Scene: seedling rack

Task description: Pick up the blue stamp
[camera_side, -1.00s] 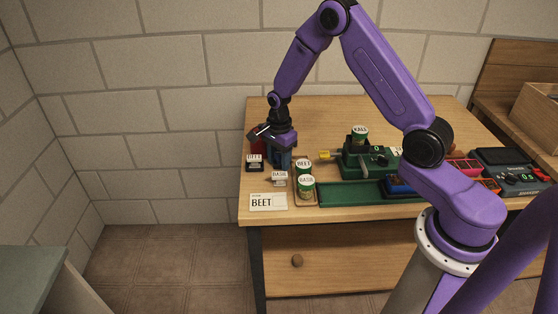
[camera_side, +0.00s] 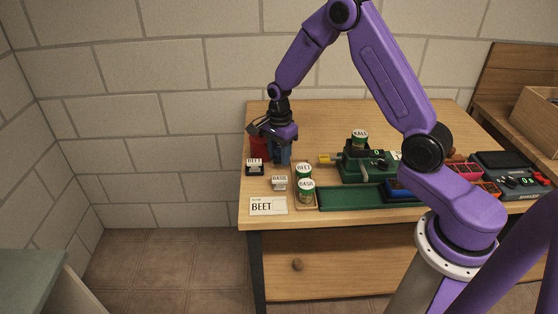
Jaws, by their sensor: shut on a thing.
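The blue stamp (camera_side: 284,154) shows below my gripper (camera_side: 279,143) at the table's back left. My gripper points down and is shut on the stamp's upper part, which the fingers partly hide. The stamp looks upright. I cannot tell for sure whether its base is clear of the table.
A red block (camera_side: 259,146) is close to the left of my gripper. A BEET label holder (camera_side: 255,167), a BASIL label holder (camera_side: 279,183), BEET and BASIL tins (camera_side: 305,190) and a BEET card (camera_side: 268,205) stand in front. A green machine (camera_side: 365,168) is to the right.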

